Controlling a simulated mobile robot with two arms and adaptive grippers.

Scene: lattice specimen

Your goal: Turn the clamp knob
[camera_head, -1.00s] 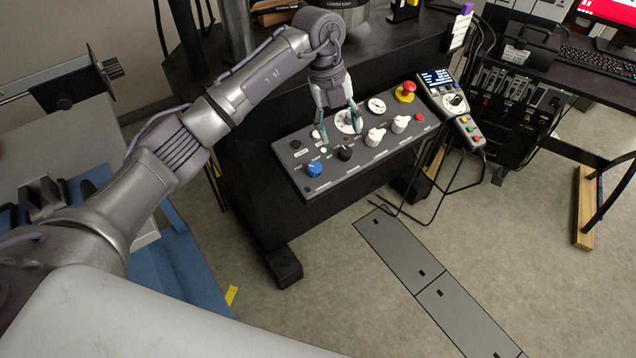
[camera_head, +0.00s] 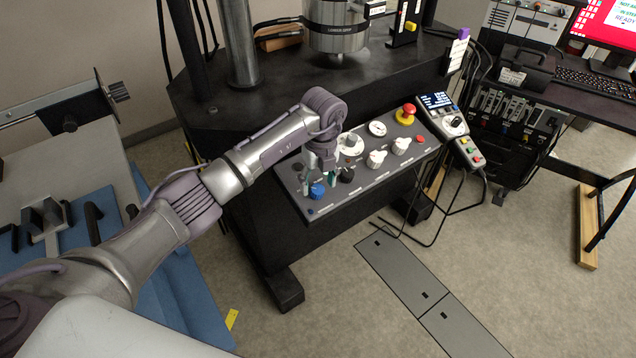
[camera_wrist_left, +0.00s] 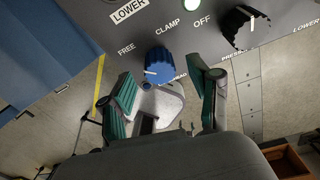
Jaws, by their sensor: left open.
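The clamp knob is a blue, ribbed round knob at the lower left of the grey control panel; it shows in the head view (camera_head: 317,191) and in the left wrist view (camera_wrist_left: 160,63). A white pointer line on it points toward the left in the wrist view. The panel around it carries the words FREE and CLAMP and a partly hidden third word. My left gripper (camera_head: 319,182) is open above the panel by the knob. In the wrist view the green-padded fingers of the left gripper (camera_wrist_left: 163,72) stand on either side of the knob, with gaps visible. My right gripper is not in view.
A black knob (camera_head: 347,174) sits close to the right of the clamp knob. White knobs (camera_head: 376,159) and a red emergency button (camera_head: 405,113) lie farther right on the panel. A handheld controller (camera_head: 452,122) stands at the panel's right end. Open floor lies in front.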

